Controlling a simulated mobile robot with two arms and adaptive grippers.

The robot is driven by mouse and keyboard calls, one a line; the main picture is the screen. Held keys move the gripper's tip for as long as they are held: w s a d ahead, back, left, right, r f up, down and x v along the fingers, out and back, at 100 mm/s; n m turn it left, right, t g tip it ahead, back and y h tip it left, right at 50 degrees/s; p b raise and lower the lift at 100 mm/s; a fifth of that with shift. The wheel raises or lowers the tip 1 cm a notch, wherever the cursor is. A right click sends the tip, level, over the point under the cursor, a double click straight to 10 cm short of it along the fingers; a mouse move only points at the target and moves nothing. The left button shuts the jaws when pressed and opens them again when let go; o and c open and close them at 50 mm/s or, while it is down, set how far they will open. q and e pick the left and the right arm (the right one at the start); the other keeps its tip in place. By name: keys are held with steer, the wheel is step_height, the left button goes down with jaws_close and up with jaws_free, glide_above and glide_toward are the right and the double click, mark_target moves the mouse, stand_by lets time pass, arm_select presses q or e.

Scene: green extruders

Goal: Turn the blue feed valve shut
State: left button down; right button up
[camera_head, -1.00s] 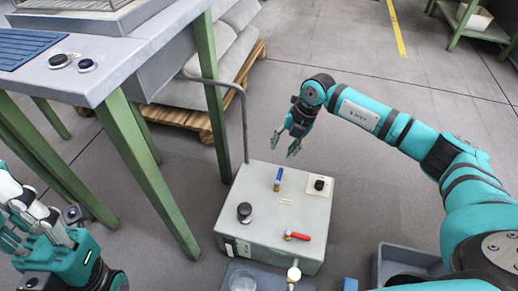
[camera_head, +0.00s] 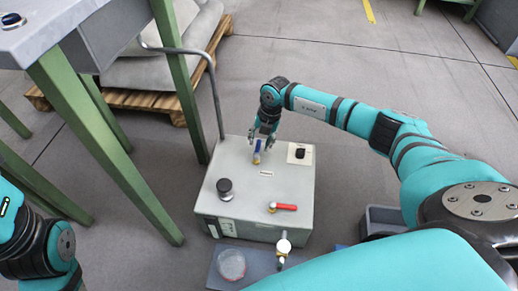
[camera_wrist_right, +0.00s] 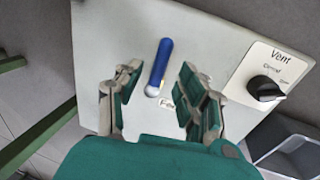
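The blue feed valve handle (camera_head: 257,147) stands on top of the grey box (camera_head: 225,165). In the right wrist view the blue handle (camera_wrist_right: 161,62) lies between the two fingers, with a gap on each side. My right gripper (camera_head: 263,139) is open over the handle. The fingers also show in the wrist view (camera_wrist_right: 158,78), apart and holding nothing. A small label beside the handle is partly hidden by a finger. My left arm shows at the lower left, but its gripper is out of view.
The box also bears a red-handled valve (camera_head: 285,207), a black knob (camera_head: 225,188) and a black Vent knob (camera_wrist_right: 265,88). A curved metal handle (camera_head: 215,95) rises behind it. A green-legged table (camera_head: 95,130) stands left. A clear cup (camera_head: 231,264) sits in front.

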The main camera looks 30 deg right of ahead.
steer(key=shift+w+a+f+b, duration=0.15)
steer(key=shift+f+b, duration=0.15)
steer(key=shift+f, duration=0.75)
jaws_close()
